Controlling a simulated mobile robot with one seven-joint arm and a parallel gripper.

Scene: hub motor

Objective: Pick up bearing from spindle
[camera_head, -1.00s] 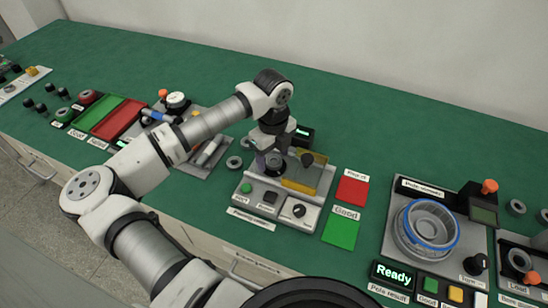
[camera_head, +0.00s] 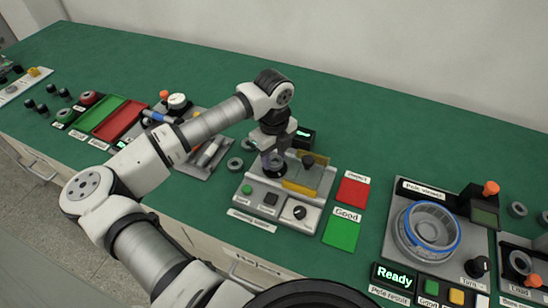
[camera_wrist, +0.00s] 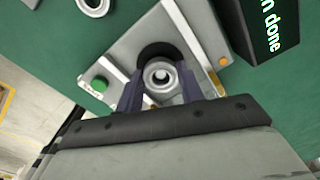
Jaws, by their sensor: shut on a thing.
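My gripper (camera_head: 271,157) points down over the spindle (camera_head: 275,171) of the small grey test station (camera_head: 262,196). In the wrist view, my gripper's dark fingers (camera_wrist: 160,88) stand on both sides of the bearing (camera_wrist: 160,73), a small light metal ring, and are shut on it. The bearing is held just above the spindle's dark round seat (camera_wrist: 152,52). The fingers partly hide the bearing in the head view, so the exact gap beneath it is hard to judge.
Right of the station lie a red mat (camera_head: 352,191) and a green "Good" mat (camera_head: 341,232). A yellow-edged clear guard (camera_head: 305,185) with a black knob stands close to my gripper. A loose ring (camera_head: 234,163) lies left of the station. A display (camera_wrist: 268,25) reads "n done".

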